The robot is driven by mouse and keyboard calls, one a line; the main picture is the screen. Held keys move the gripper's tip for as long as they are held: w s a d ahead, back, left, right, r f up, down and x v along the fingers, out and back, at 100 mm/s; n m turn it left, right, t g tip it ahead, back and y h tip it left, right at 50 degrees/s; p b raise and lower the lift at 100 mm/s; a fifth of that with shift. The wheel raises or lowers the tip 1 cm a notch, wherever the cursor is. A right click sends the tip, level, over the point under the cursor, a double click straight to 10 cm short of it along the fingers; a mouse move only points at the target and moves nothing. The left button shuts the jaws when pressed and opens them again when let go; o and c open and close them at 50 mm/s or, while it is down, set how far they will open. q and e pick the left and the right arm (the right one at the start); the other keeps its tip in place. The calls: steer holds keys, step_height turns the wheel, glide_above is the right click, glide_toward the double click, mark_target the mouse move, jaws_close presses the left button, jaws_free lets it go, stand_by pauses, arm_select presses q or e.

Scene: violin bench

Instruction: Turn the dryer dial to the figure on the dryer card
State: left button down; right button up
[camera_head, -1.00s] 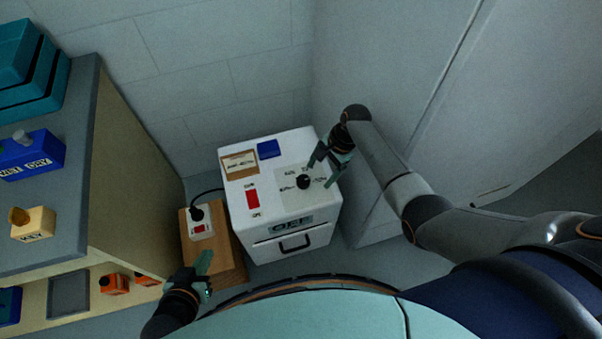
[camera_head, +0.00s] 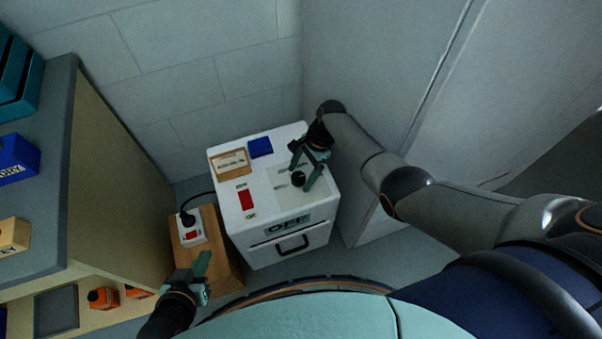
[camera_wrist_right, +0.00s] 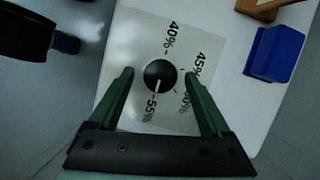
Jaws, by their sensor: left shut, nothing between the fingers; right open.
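The dryer (camera_head: 283,245) is a white box with a black round dial (camera_head: 299,179) on its top. In the right wrist view the dial (camera_wrist_right: 160,75) sits on a grey plate marked 40%, 45%, 50% and 55%. Its white pointer line points toward the 55% mark. My right gripper (camera_head: 302,172) is open, with its fingers to either side of the dial; I cannot tell whether they touch it. The brown-framed dryer card (camera_head: 231,162) lies on the dryer top; its writing is too small to read. My left gripper (camera_head: 203,266) is shut and empty, left of the dryer.
A red switch (camera_head: 246,199), a blue block (camera_head: 260,147) and an OFF panel (camera_head: 288,224) are on the dryer. A wooden block with a plugged-in socket (camera_head: 190,233) stands at its left. A shelf bench (camera_head: 60,190) is further left; walls close in behind and right.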

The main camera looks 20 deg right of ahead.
steer(key=shift+c, duration=0.3)
jaws_close()
arm_select(q)
steer(key=shift+s+a+f, duration=0.1)
steer(key=shift+s+f, duration=0.15)
steer(key=shift+f, duration=0.05)
steer(key=shift+f, duration=0.1)
